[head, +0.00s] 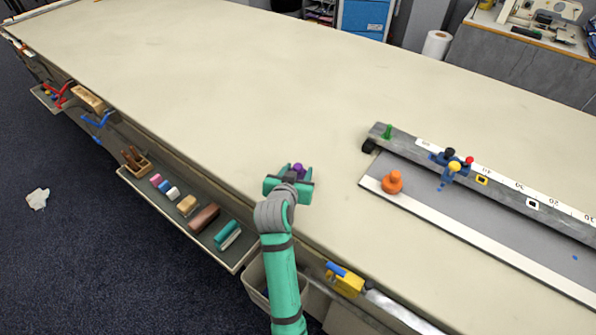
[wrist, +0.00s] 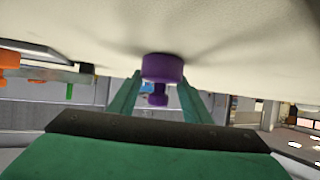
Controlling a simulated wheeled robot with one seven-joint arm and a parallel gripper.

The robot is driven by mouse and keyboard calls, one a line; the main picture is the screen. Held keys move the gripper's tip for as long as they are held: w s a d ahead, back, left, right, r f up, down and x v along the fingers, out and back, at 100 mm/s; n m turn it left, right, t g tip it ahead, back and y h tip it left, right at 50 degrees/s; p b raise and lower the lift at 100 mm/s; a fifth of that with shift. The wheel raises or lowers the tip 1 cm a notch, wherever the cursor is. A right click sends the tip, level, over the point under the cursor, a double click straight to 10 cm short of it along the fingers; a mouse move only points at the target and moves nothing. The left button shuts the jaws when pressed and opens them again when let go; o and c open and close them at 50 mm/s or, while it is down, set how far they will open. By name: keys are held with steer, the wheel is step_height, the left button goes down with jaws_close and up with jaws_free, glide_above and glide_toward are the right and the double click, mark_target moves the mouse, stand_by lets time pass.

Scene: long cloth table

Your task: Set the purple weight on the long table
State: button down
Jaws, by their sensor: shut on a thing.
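The purple weight (head: 299,168) is between the fingers of my green gripper (head: 297,175), over the near side of the long table (head: 230,80). In the wrist view, which shows the table upside down, the weight (wrist: 162,68) has a wide round body and a narrower knob. Its wide end is toward the cloth, and dark shadow lies around it. It is at or very near the surface; I cannot tell if it touches. My gripper is shut on it, one finger on each side. In the head view the gripper hides much of the weight.
An orange weight (head: 392,182) stands to the right by a long grey ruler rail (head: 500,190) with coloured clamps. A tray (head: 228,258) of blocks and brushes hangs along the near edge. The table's middle and far left are clear.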

steer(key=c, duration=0.9)
jaws_free()
steer(key=shift+f, duration=0.15)
steer(key=shift+c, duration=0.2)
steer(key=shift+s+r, duration=0.15)
steer(key=shift+r, duration=0.1)
steer(key=v, duration=1.1)
steer(key=shift+s+a, duration=0.2)
steer(key=shift+s, duration=0.15)
